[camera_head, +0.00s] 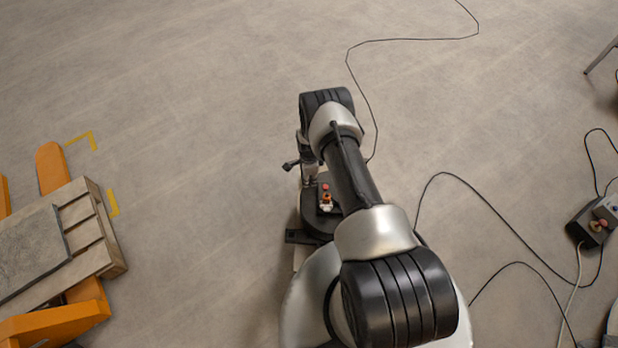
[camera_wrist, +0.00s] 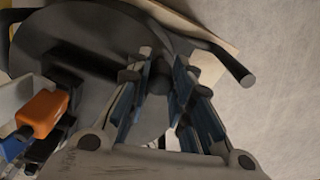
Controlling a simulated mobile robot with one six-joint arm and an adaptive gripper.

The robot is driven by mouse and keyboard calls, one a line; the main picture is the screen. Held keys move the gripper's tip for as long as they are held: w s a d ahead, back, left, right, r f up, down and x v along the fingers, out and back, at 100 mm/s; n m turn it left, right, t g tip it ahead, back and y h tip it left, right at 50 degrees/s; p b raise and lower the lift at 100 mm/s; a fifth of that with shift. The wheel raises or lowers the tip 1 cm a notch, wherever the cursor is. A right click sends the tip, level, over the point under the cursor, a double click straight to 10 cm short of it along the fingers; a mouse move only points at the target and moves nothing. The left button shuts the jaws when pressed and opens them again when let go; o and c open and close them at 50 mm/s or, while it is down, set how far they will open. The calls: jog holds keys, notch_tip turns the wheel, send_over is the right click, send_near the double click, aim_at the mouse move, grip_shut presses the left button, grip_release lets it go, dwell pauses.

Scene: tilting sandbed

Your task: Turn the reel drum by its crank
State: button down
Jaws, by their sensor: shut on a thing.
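In the wrist view my gripper (camera_wrist: 157,77) is shut on a dark rounded knob (camera_wrist: 159,82), which looks like the grip of the crank. The knob sits between the two blue-grey padded fingers and is partly covered by them. Behind them is a broad dark grey round disc (camera_wrist: 78,42), apparently the reel drum, cut off by the top edge. A dark bar (camera_wrist: 222,58) with a round end sticks out to the right. In the head view my arm hides most of the gripper and the drum; I cannot make out the grip there.
An orange block (camera_wrist: 43,109) lies left of the fingers in the wrist view. In the head view an orange pallet jack (camera_head: 60,320) with a wooden pallet (camera_head: 108,240) stands at left. Cables (camera_head: 505,238) and a control box (camera_head: 588,228) lie at right.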

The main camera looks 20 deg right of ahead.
jog(key=c, duration=1.7)
grip_release()
jog(key=shift+o, duration=0.2)
notch_tip(320, 180, up, 12)
jog(key=shift+c, duration=0.2)
